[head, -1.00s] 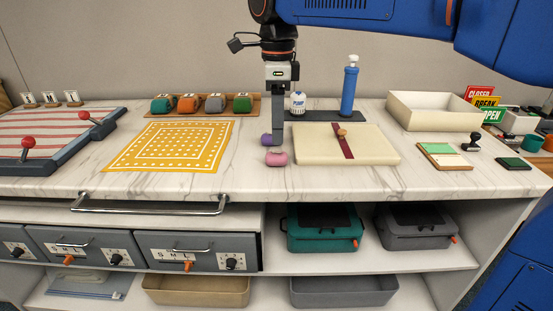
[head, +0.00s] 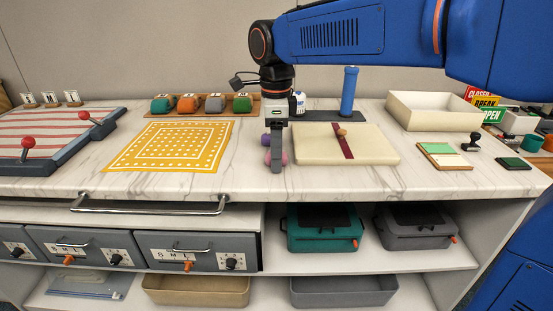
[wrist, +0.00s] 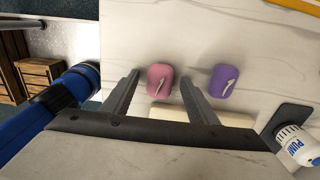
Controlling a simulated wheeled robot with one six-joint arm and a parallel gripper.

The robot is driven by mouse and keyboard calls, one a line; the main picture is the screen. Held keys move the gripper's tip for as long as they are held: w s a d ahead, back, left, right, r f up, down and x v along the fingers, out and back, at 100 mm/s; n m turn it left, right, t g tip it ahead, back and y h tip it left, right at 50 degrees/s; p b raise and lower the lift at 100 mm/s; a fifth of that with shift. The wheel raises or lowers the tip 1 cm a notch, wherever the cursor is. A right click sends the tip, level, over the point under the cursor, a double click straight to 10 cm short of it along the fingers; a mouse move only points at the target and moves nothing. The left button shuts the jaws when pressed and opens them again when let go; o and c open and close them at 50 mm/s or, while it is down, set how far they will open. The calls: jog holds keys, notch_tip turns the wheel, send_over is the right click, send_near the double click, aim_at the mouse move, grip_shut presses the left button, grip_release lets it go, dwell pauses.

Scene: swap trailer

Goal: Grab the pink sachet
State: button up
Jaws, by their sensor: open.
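The pink sachet (wrist: 160,80) lies on the marble counter. In the wrist view it sits between my gripper's two open fingers and just beyond their tips, nearer the left finger. In the head view the pink sachet (head: 284,158) is mostly hidden behind my gripper (head: 277,168), with pink edges showing on both sides. My gripper (wrist: 159,82) is open and nothing is held in it. A purple sachet (wrist: 223,81) lies to the right of the pink one in the wrist view, outside the right finger. In the head view the purple sachet (head: 266,140) shows just behind my gripper.
A cream board (head: 370,148) with a dark red strap lies close to the right of the pink sachet. A yellow patterned mat (head: 150,160) lies to the left. A white pump bottle (head: 299,103) and a blue cylinder (head: 349,92) stand behind. The counter's front edge is near.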

jog(key=c, duration=1.1)
jog(key=shift+r, duration=0.1)
